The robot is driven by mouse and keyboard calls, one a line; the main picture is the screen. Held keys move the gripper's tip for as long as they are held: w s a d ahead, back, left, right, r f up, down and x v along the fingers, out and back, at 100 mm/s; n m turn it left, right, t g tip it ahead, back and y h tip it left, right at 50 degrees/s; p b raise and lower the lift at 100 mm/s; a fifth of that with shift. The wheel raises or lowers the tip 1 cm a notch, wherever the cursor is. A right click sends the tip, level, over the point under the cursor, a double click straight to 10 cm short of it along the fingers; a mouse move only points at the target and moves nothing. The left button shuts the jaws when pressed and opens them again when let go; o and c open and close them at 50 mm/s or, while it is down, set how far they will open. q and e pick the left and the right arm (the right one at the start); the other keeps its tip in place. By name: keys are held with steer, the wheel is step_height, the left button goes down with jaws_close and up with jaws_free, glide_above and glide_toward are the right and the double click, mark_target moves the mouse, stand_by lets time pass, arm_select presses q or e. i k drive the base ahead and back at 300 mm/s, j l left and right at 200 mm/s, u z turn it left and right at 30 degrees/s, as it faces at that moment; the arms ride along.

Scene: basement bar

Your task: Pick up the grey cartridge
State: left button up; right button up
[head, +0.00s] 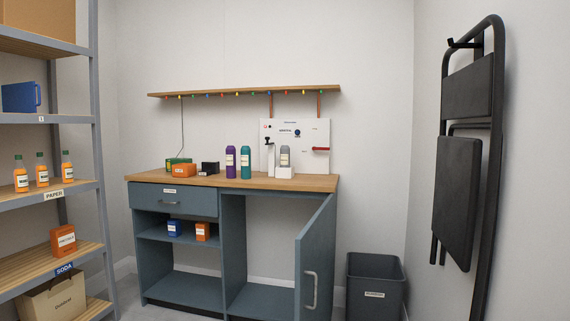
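The grey cartridge (285,156) stands upright on the counter's right part, in or on a small white holder (284,172). It is a grey cylinder with a pale label. A purple cartridge (231,162) and a teal cartridge (246,163) stand upright to its left, apart from it. A white dispenser-like post with a black top (270,158) is just left of the holder. Neither of my grippers shows in the head view.
The wooden counter (318,182) tops a blue-grey cabinet whose right door (316,258) hangs open toward me. A dark bin (375,285) stands right of it. A folded black chair (467,150) hangs on the right wall. Shelves (75,190) line the left. A ledge (245,91) overhangs the counter.

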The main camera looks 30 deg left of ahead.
mark_target(284, 148)
steer(key=j+z, duration=0.3)
steer(key=j, duration=1.45)
steer(key=j+z, duration=0.15)
steer(key=j, duration=0.4)
steer(key=i+j+z, duration=0.15)
steer(key=j, duration=0.45)
steer(key=i+j+z, duration=0.1)
steer(key=j+z, duration=0.2)
steer(key=j, duration=0.85)
steer(key=i+j+z, duration=0.1)
steer(key=j, duration=0.25)
steer(key=i+j+z, duration=0.1)
steer(key=j, duration=0.3)
steer(key=i+j+z, duration=0.1)
steer(key=j, duration=0.25)
